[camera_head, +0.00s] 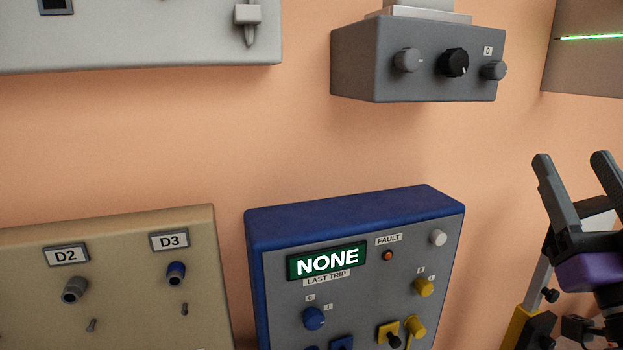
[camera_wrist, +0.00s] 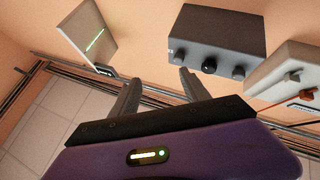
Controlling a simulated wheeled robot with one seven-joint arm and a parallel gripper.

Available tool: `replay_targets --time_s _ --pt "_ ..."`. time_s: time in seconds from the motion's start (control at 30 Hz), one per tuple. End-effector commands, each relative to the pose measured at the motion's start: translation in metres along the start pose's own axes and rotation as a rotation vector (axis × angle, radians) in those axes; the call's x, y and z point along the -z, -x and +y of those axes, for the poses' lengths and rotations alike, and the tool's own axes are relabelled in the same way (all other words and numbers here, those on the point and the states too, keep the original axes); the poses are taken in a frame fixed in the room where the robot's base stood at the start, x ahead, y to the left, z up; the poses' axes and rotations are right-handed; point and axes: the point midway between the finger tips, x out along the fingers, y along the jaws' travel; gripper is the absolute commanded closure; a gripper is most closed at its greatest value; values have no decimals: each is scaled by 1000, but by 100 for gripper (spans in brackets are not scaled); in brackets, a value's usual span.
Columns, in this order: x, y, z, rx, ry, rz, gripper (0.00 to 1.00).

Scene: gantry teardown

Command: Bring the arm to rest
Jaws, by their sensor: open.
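My gripper (camera_head: 572,178) is at the right side of the head view, fingers pointing up and spread apart. It holds nothing and touches nothing. In the wrist view my gripper (camera_wrist: 160,84) shows two separated dark fingers with empty space between them. My purple wrist housing shows below the fingers in both views. Part of my arm is cut off by the right edge of the head view.
A blue-framed panel (camera_head: 275,225) reading NONE is left of my gripper. A grey knob box (camera_head: 350,60) hangs above it. A tan panel (camera_head: 130,240) stands at lower left. A panel with a green line (camera_head: 590,65) is above my gripper. Bare wall separates them.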

Motion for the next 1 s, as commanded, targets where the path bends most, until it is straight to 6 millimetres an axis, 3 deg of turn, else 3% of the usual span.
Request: replay_targets --time_s 0.1,0.4,0.7,1.0 --pt "-34 39 -6 -39 -62 -45 46" --pt "-90 143 -28 -100 -152 -160 46" --pt "-118 256 -56 -90 -182 -318 46" --pt "-122 372 -82 -10 -167 -538 46"
